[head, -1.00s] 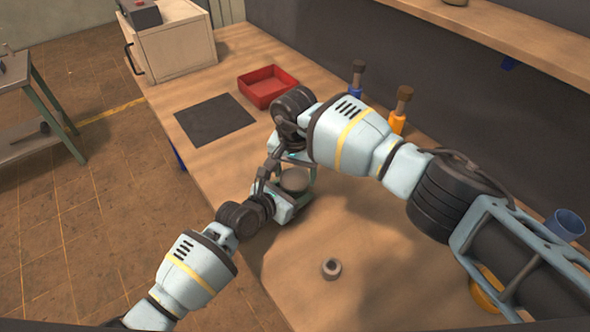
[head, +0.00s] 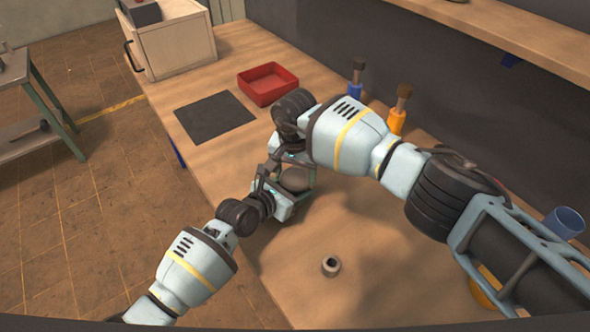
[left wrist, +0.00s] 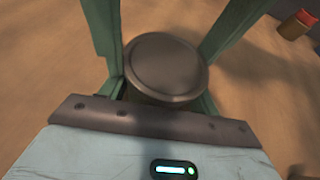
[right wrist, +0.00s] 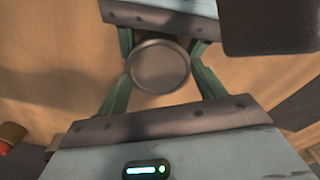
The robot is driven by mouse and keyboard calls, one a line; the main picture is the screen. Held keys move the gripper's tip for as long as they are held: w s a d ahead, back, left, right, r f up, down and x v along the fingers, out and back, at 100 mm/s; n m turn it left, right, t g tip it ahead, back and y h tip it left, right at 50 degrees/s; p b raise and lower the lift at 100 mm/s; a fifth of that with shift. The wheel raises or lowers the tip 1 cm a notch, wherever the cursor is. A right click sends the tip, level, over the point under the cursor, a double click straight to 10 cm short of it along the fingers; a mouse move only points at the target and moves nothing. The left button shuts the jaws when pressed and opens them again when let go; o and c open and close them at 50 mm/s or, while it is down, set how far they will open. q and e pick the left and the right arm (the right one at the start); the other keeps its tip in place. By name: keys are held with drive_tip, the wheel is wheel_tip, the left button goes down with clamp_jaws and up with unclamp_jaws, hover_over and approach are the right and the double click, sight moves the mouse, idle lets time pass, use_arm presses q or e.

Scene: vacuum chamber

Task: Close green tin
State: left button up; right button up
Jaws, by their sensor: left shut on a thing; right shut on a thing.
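The green tin shows only as a round, dark grey lid (left wrist: 166,66) in the left wrist view, also seen from above in the right wrist view (right wrist: 158,66). Its side wall is mostly hidden. In the head view the lid (head: 294,181) lies between my two grippers over the bench. My left gripper (head: 283,192) comes from the front left and is shut on the tin, apparently low on its body. My right gripper (head: 292,166) comes from the far side, sits higher and is shut at the lid. The seam between lid and body is hidden.
A small grey ring-like piece (head: 331,266) lies on the bench (head: 370,230) to the front. A red tray (head: 268,85) and a dark mat (head: 215,118) lie beyond. Blue-handled (head: 357,80) and orange-handled (head: 399,108) brushes and a blue cup (head: 565,223) stand on the right.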

sight(295, 178)
drive_tip(key=o, duration=1.1)
drive_tip(key=shift+c, duration=0.2)
wheel_tip(295, 178, up, 12)
drive_tip(key=shift+s, duration=0.2)
use_arm(q)
drive_tip(key=o, duration=1.5)
drive_tip(key=shift+c, duration=0.2)
